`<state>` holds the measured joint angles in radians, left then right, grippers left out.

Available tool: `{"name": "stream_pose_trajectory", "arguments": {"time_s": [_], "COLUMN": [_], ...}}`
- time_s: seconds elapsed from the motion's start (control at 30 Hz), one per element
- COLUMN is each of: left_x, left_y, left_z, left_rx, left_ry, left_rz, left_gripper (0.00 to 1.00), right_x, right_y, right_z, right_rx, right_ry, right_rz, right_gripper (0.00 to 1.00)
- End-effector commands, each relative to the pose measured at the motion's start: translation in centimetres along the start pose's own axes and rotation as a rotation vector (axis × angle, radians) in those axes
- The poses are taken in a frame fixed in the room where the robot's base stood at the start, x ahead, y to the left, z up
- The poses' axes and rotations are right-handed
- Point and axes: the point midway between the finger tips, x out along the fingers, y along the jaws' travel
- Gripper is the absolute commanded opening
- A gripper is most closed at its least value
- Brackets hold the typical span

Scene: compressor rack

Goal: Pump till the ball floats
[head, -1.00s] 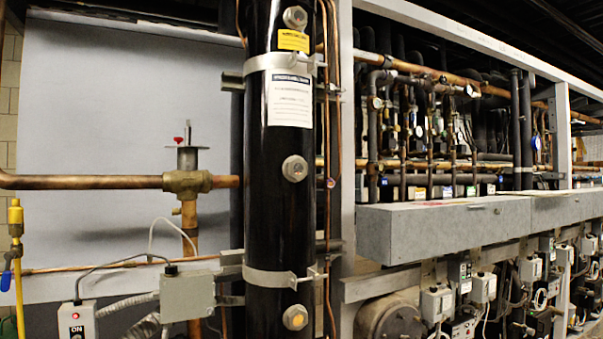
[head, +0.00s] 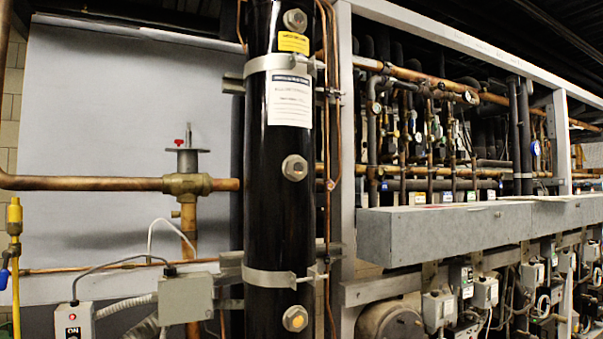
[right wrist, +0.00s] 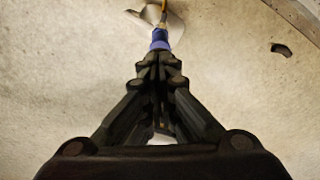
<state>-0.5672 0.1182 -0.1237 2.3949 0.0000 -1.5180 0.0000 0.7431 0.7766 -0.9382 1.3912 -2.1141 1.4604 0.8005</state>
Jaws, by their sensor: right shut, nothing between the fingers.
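A tall black cylinder (head: 280,215) stands upright in the head view, with three round metal-rimmed ports on its front: a top one (head: 295,20), a middle one (head: 294,168) and a bottom one (head: 295,318). The bottom port has an orange-yellow centre; the other two look pale grey. I cannot tell surely whether that orange is a ball. No pump is clearly recognisable. My right gripper (right wrist: 160,60) shows in the right wrist view, its fingers shut and empty. A blue piece (right wrist: 160,40) with a yellow stem appears just beyond the fingertips; contact is unclear. My left gripper is not in view.
A yellow fitting (head: 14,215) with a blue part is at the far left. A copper pipe with a brass valve (head: 187,185) runs to the cylinder. A grey switch box (head: 74,322) is lower left. A long grey trough (head: 450,225) and crowded piping fill the right.

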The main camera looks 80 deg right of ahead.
Motion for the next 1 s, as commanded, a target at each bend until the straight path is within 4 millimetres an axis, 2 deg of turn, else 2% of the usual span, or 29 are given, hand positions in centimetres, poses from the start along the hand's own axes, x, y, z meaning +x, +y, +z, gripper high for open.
{"name": "stream_pose_trajectory", "arguments": {"time_s": [0.03,0.2,0.47,0.57,0.67,0.7,0.83,0.9,1.0], "left_x": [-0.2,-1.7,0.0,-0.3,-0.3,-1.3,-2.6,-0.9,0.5], "left_y": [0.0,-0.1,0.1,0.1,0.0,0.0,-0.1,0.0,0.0], "left_z": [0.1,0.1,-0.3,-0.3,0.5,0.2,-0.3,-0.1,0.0], "left_rx": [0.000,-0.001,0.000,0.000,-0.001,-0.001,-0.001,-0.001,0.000], "left_ry": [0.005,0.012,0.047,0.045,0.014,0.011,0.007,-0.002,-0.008], "left_rz": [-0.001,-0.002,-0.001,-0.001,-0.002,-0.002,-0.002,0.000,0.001], "left_gripper": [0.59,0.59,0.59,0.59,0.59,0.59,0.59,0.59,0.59], "right_x": [0.7,1.7,4.0,3.7,3.7,2.4,0.4,0.6,0.1], "right_y": [0.0,0.0,0.0,0.0,0.0,0.0,0.0,0.0,0.0], "right_z": [-0.2,-0.2,-0.2,-0.2,-0.2,-0.1,-0.1,-0.1,-0.1], "right_rx": [-0.001,-0.001,-0.001,-0.001,-0.001,-0.001,-0.002,-0.002,-0.001], "right_ry": [0.004,0.004,0.004,0.004,0.004,0.002,0.002,0.003,0.002], "right_rz": [-0.001,-0.001,-0.001,-0.001,-0.001,-0.001,-0.001,-0.001,-0.001], "right_gripper": [0.00,0.00,0.00,0.00,0.00,0.00,0.00,0.00,0.00]}}
